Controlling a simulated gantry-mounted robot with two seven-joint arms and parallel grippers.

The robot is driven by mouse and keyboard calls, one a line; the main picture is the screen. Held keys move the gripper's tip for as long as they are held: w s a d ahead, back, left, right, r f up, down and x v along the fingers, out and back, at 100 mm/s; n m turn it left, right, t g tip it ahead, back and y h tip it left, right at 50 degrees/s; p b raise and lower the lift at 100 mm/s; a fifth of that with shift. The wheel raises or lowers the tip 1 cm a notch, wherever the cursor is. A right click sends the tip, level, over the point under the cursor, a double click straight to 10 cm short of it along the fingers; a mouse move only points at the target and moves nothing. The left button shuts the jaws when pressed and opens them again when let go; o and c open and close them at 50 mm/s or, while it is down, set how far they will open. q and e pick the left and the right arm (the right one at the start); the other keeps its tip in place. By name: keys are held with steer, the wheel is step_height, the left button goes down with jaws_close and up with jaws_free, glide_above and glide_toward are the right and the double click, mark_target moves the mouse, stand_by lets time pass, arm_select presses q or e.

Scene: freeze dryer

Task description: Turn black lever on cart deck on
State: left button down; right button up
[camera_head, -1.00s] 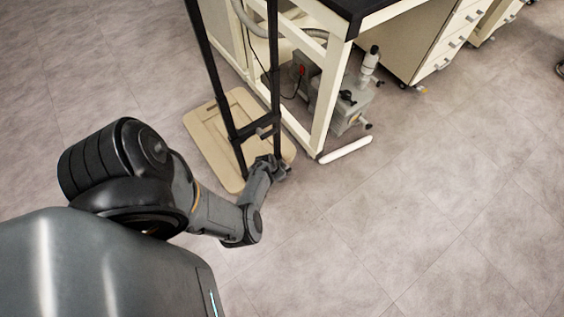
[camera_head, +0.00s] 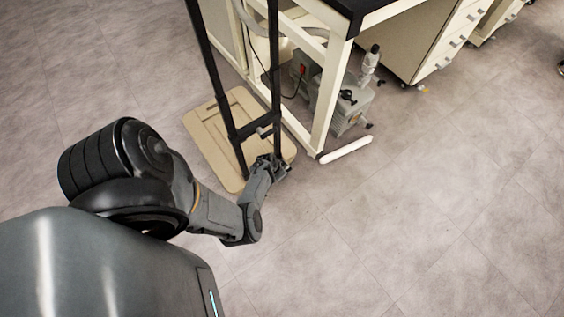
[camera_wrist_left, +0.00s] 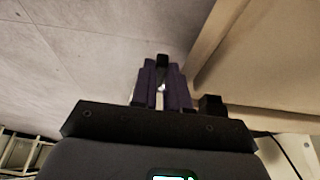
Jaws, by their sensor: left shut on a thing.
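The cart deck (camera_head: 205,130) is a beige panel low over the floor, with black upright posts (camera_head: 275,70) on it. My left gripper (camera_head: 279,168) is at the deck's front right edge, beside the foot of a post. In the left wrist view, its two dark fingers (camera_wrist_left: 162,84) are close together. A small black piece (camera_wrist_left: 162,60), which looks like the black lever, shows between the fingertips. Most of it is hidden by the fingers, so its turn angle cannot be told. The deck edge (camera_wrist_left: 215,40) runs to the right of the fingers. My right gripper is not in view.
A cream-framed bench (camera_head: 327,100) with a black top stands just right of the cart. A grey pump (camera_head: 350,105) sits under it, and a white bar (camera_head: 346,150) lies by its leg. A drawer cabinet (camera_head: 430,40) is at the back. The floor in front is clear.

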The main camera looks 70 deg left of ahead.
arm_select(q)
steer(key=shift+w+a+r+g+p, duration=0.15)
steer(key=shift+r+g+p, duration=0.45)
steer(key=shift+p, duration=0.55)
steer(key=shift+w+g+h, duration=0.3)
steer(key=shift+g+h, duration=0.1)
steer(key=shift+g, duration=0.3)
steer(key=shift+w+a+g+h, duration=0.15)
steer(key=shift+w+g+h, duration=0.15)
steer(key=shift+g, duration=0.8)
steer(key=shift+w+r+g+b, duration=0.2)
steer(key=shift+w+g+b, duration=0.05)
steer(key=shift+g+b, duration=0.7)
steer(key=c, duration=1.4)
jaws_free()
steer(key=shift+w+r, duration=0.1)
steer(key=shift+r, duration=0.1)
